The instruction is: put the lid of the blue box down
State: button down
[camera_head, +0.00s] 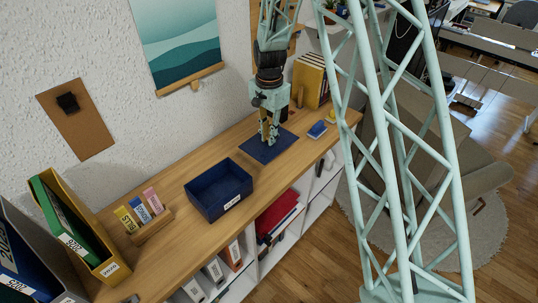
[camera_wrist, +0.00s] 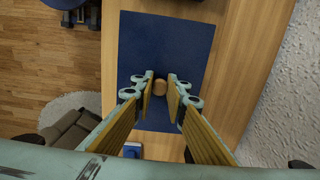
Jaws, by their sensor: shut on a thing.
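The blue lid (camera_head: 254,149) is a flat dark blue square with a round wooden knob (camera_wrist: 159,88). It lies flat at the wooden shelf top, to the right of the open blue box (camera_head: 231,195); I cannot tell whether a thin gap remains under it. My gripper (camera_head: 269,137) points down over the middle of the lid. In the wrist view, the fingers of my gripper (camera_wrist: 160,86) are on both sides of the knob, shut on it, and the lid (camera_wrist: 166,40) spreads beneath them. The box is open on top and looks empty.
A small blue item (camera_head: 317,130) and a yellow one (camera_head: 331,117) lie right of the lid. A wooden holder (camera_head: 152,226) with coloured blocks is left of the box. The wall (camera_head: 110,35) runs along the back.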

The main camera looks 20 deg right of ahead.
jog(key=shift+f, duration=2.45)
jog(key=shift+f, duration=0.1)
jog(key=shift+f, duration=1.75)
jog(key=shift+f, duration=0.2)
jog(key=c, duration=2.6)
grip_release()
jog(key=shift+o, duration=0.2)
jog(key=shift+r, duration=0.2)
notch_tip(320, 180, up, 11)
jog(key=shift+f, duration=0.1)
jog(key=shift+r, duration=0.6)
jog(key=shift+s, duration=0.1)
